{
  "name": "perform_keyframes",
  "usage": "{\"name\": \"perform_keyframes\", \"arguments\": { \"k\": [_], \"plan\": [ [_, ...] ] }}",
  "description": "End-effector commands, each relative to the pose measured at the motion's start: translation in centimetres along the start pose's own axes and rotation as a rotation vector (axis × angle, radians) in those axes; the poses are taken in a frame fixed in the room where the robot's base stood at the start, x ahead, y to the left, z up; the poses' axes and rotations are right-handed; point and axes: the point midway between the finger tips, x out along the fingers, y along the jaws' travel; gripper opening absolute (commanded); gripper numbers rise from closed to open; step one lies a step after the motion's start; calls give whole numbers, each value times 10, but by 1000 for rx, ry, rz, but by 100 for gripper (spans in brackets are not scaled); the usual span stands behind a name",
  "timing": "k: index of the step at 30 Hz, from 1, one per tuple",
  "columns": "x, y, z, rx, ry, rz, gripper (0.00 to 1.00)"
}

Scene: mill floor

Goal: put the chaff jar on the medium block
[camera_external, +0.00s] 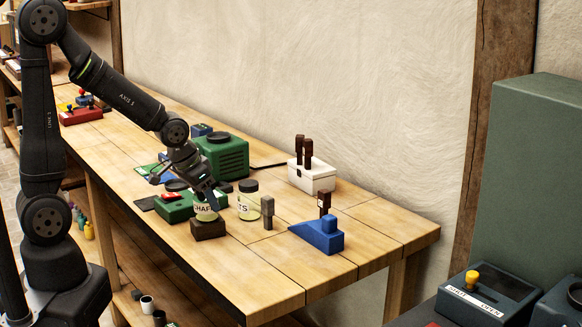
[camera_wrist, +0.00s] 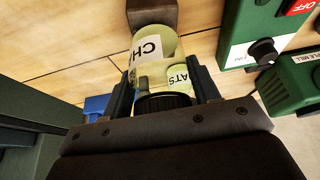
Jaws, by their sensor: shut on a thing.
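The chaff jar (camera_external: 205,212), pale with a white label starting "CHA", is upright in my gripper (camera_external: 207,197) in the external view. It sits directly over a dark brown block (camera_external: 208,230); I cannot tell for sure whether its base touches the block. In the wrist view the chaff jar (camera_wrist: 149,45) is between the two fingers of my gripper (camera_wrist: 163,90), its dark lid towards the palm. The brown block (camera_wrist: 152,14) shows just beyond the jar's base. My gripper is shut on the jar.
A second jar (camera_external: 248,205) with a dark lid and a label ending "TS" stands close on the right. A green switch box (camera_external: 175,211) is just left. A brown post (camera_external: 267,211), a blue wedge (camera_external: 321,235) and a green machine (camera_external: 224,157) stand nearby. The table's front right is clear.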

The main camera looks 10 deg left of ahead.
Motion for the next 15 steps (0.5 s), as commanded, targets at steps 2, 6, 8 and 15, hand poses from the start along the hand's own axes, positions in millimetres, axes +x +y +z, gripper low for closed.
{"name": "perform_keyframes", "arguments": {
  "k": [2,6,8,15],
  "plan": [
    [1,0,0,0,3,0,24],
    [0,0,0,0,3,0,24],
    [1,0,0,0,2,0,24],
    [4,0,2,0,1,0,77]
  ]
}}
